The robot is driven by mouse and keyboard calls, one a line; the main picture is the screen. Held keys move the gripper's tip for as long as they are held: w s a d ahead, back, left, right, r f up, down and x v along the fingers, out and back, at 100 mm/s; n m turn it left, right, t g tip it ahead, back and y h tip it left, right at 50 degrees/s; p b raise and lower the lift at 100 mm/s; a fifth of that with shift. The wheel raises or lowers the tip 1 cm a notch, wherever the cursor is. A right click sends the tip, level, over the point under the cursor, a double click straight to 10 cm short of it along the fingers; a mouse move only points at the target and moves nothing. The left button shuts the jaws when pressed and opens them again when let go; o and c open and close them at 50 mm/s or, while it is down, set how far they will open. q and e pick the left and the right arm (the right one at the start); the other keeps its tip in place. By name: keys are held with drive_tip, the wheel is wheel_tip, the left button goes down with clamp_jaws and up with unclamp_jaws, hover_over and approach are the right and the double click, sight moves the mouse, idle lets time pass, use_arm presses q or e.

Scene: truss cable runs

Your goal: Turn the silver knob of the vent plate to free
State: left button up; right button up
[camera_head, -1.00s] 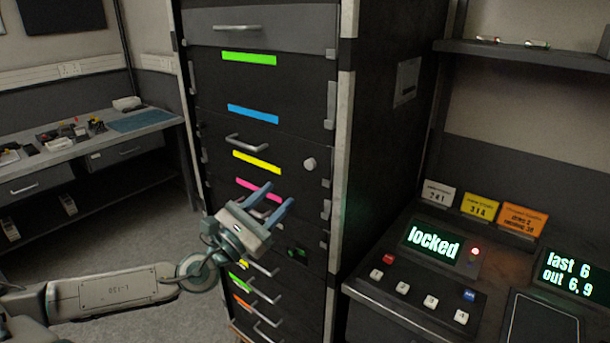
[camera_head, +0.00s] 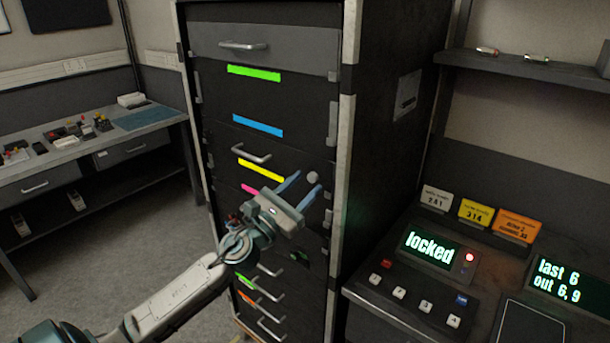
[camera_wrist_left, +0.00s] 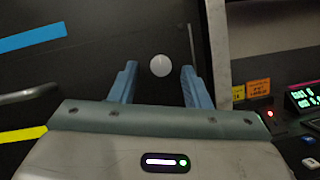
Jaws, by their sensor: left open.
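The silver knob (camera_head: 312,178) is a small round pale knob on the dark front of the tall rack, right of the yellow strip. My left gripper (camera_head: 304,182) is open and empty, with its two blue fingers reaching up toward the knob. In the left wrist view the knob (camera_wrist_left: 160,65) shows beyond and between the two open fingertips (camera_wrist_left: 158,68), with no visible contact. I cannot tell which plate edges belong to the vent plate. No mark on the knob shows its turn position. My right gripper is not in view.
The rack has a drawer handle (camera_head: 250,154) left of the knob and coloured strips such as the blue one (camera_head: 257,124). A console (camera_head: 415,290) stands at the right; its screen (camera_head: 429,247) reads "locked" beside a red light. A workbench (camera_head: 90,150) is at the left.

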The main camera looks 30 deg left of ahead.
use_arm(q)
drive_tip(key=shift+w+d+r, duration=0.15)
drive_tip(key=shift+w+r, duration=0.05)
drive_tip(key=shift+w, duration=0.15)
clamp_jaws()
